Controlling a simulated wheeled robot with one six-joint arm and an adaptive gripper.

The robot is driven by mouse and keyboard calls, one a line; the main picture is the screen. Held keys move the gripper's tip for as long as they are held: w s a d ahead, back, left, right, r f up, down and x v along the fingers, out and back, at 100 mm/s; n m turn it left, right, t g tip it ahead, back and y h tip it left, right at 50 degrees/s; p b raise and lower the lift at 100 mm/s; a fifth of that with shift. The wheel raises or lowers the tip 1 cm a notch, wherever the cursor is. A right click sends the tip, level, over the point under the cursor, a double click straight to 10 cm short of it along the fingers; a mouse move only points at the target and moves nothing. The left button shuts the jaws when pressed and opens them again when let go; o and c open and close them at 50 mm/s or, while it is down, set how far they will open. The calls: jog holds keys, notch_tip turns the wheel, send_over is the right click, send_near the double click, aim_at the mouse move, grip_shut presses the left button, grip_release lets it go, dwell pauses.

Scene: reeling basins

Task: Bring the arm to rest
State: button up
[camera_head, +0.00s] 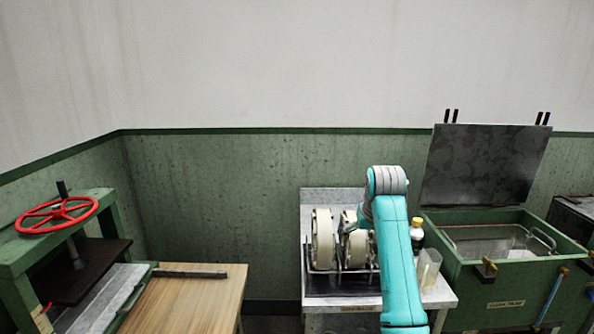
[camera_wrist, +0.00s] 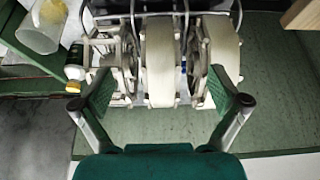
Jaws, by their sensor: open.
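My gripper (camera_wrist: 160,103) is open in the wrist view, its two fingers spread wide with nothing between the pads. Beyond the fingers are several pale reels (camera_wrist: 160,60) in a wire rack; I cannot tell the distance to them. In the head view my teal arm reaches up from the bottom and bends at the top in front of the reels (camera_head: 323,240). The arm hides part of the rack, and the gripper's fingers cannot be made out there.
A clear beaker (camera_head: 428,267) and a bottle with an orange cap (camera_head: 416,234) stand right of my arm on the metal table (camera_head: 440,294). Further right is a green tank (camera_head: 468,285) with its lid (camera_head: 484,165) raised. A red-wheeled press (camera_head: 20,250) and wooden table (camera_head: 195,300) stand left.

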jog(key=s+f+t, duration=0.1)
jog(key=s+f, duration=0.4)
jog(key=f, duration=0.7)
jog(key=s+f+t, duration=0.1)
jog(key=s+f, duration=0.3)
jog(key=f, duration=0.9)
jog(key=s+f+t, duration=0.1)
jog(key=s+f, duration=0.5)
jog(key=s, duration=0.3)
jog(key=s+f+t, duration=0.1)
jog(key=s+f, duration=0.5)
jog(key=s, duration=0.3)
jog(key=s+r+t, duration=0.1)
jog(key=s+t, duration=0.2)
jog(key=s, duration=1.9)
jog(key=s+r+t, duration=0.2)
jog(key=s+r, duration=1.5)
jog(key=s, duration=0.1)
jog(key=shift+s+t, duration=0.3)
jog(key=shift+s, duration=0.1)
